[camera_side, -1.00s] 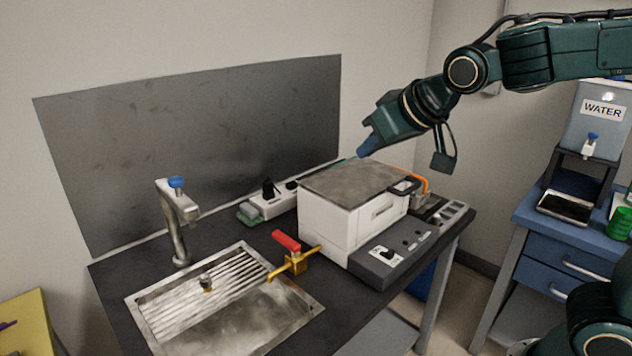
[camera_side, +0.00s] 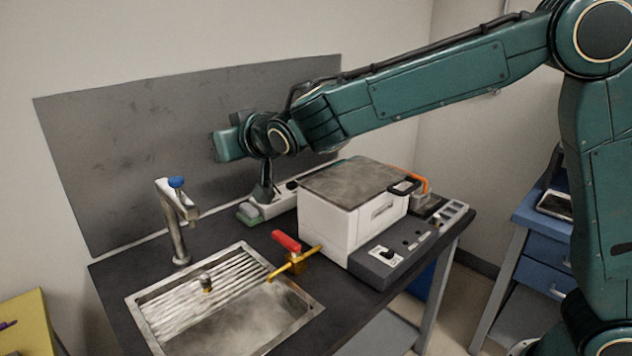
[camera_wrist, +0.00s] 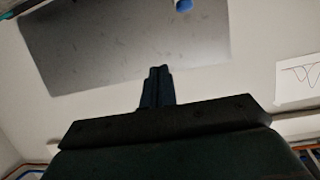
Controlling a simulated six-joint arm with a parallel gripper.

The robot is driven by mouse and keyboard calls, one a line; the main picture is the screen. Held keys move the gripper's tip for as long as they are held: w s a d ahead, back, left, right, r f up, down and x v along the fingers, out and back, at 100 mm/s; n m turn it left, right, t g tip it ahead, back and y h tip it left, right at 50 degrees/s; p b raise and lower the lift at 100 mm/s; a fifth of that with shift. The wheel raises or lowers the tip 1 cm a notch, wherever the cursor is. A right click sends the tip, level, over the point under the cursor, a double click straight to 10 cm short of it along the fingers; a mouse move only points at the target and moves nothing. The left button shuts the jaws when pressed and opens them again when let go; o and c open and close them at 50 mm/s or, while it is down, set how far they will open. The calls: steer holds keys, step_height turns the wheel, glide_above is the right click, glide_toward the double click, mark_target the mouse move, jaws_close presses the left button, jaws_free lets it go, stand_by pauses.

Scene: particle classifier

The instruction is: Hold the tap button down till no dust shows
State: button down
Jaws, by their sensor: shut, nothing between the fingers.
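The tap (camera_side: 175,225) stands upright at the back left of the sink, with a blue button (camera_side: 176,182) on its top. The button also shows at the top edge of the wrist view (camera_wrist: 183,5), beyond my fingertips. My gripper (camera_side: 217,147) is up and to the right of the button in the side view, apart from it. In the wrist view its fingers (camera_wrist: 158,70) are shut together and empty. The sink basin (camera_side: 265,320) has dull grey smudges. I cannot tell whether they are dust.
A red-handled brass valve (camera_side: 287,242) sits at the sink's right edge. A white box machine (camera_side: 335,230) with a grey lid stands right of it. A power strip (camera_side: 270,205) lies behind. A grey panel (camera_side: 130,150) covers the wall behind the tap.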

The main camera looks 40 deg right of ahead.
steer(key=w+a+f+t, duration=0.1)
steer(key=w+a, duration=0.1)
steer(key=a, duration=0.3)
steer(key=shift+w+a+f+n, duration=0.3)
steer(key=shift+w+a+f, duration=0.1)
glide_above(179, 183)
steer(key=shift+f, duration=1.25)
steer(key=shift+s+f, duration=0.25)
steer(key=shift+f, duration=0.75)
steer(key=shift+s+f, duration=0.25)
steer(key=shift+f, duration=0.7)
steer(key=shift+f, duration=1.3)
steer(key=shift+r, duration=0.1)
